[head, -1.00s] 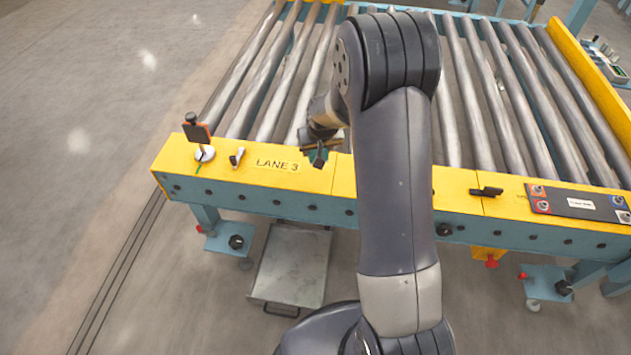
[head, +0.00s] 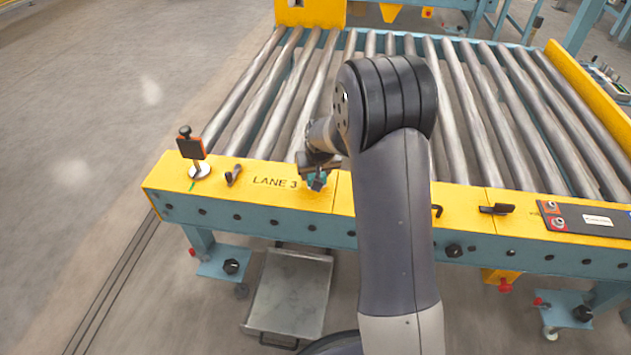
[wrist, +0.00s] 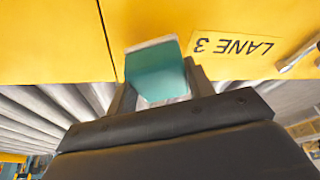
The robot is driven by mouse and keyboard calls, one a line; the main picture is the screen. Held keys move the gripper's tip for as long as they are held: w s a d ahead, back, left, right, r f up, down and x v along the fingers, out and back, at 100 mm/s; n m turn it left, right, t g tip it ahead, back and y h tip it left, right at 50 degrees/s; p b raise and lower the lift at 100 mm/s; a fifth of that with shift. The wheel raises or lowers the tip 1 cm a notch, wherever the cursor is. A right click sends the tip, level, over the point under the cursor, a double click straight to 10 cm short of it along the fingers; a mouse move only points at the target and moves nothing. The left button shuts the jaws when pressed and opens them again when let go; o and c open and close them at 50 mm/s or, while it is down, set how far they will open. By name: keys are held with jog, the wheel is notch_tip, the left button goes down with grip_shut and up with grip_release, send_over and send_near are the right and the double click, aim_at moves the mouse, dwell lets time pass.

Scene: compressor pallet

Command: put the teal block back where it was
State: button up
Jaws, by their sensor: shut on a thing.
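The teal block (wrist: 157,75) is between the fingers of my gripper (wrist: 160,92) in the wrist view, beside the LANE 3 label. My gripper is shut on it. In the head view my gripper (head: 318,181) is low over the yellow front rail (head: 220,181), just right of the label, and the teal block (head: 314,178) shows only in small part, mostly hidden by the fingers. I cannot tell whether the block touches the rail.
The LANE 3 label (head: 275,182) is on the rail. A black handle (head: 233,175) and an orange-topped post (head: 192,150) stand to its left. A dark clamp (head: 497,209) and a button panel (head: 590,220) are at the right. Metal rollers (head: 480,110) lie behind.

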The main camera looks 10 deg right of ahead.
jog(key=shift+f, duration=1.3)
jog(key=shift+f+b, duration=0.2)
jog(key=shift+b, duration=0.15)
jog(key=o, duration=0.9)
jog(key=shift+r, duration=0.15)
jog(key=shift+r, duration=0.35)
jog(key=p+v, duration=0.3)
jog(key=v, duration=0.8)
jog(key=shift+s+r, duration=0.2)
